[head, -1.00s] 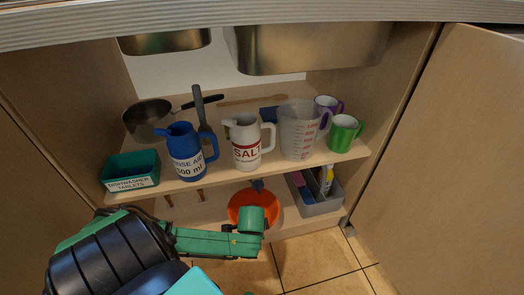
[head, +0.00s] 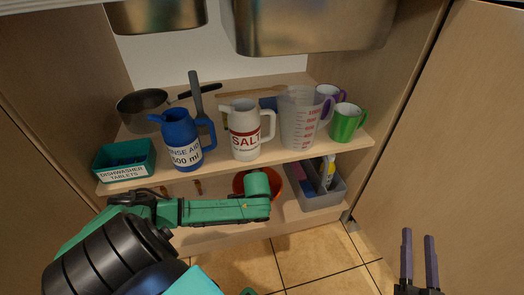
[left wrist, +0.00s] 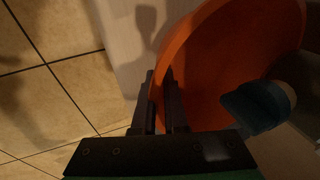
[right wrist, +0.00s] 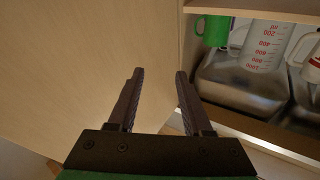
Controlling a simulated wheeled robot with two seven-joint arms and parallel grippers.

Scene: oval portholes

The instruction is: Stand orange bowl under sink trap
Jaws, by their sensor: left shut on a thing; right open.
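The orange bowl (head: 240,182) is at the lower level of the cabinet, partly hidden behind my left arm in the head view. In the left wrist view, my left gripper (left wrist: 165,85) is shut on the rim of the orange bowl (left wrist: 215,50), which looks tilted. A dark blue rounded part (left wrist: 258,105) shows against the bowl; I cannot tell whether it is the sink trap or whether it touches. My right gripper (head: 418,240) is open and empty, in front of the cabinet at the right. It also shows in the right wrist view (right wrist: 158,75).
The shelf (head: 220,168) carries a blue jug (head: 182,142), a salt jug (head: 243,138), a measuring jug (head: 299,125), mugs, a pan and a green tray (head: 124,172). A grey caddy (head: 318,200) stands below at right. Metal sink basins (head: 310,28) hang above. Floor tiles in front are clear.

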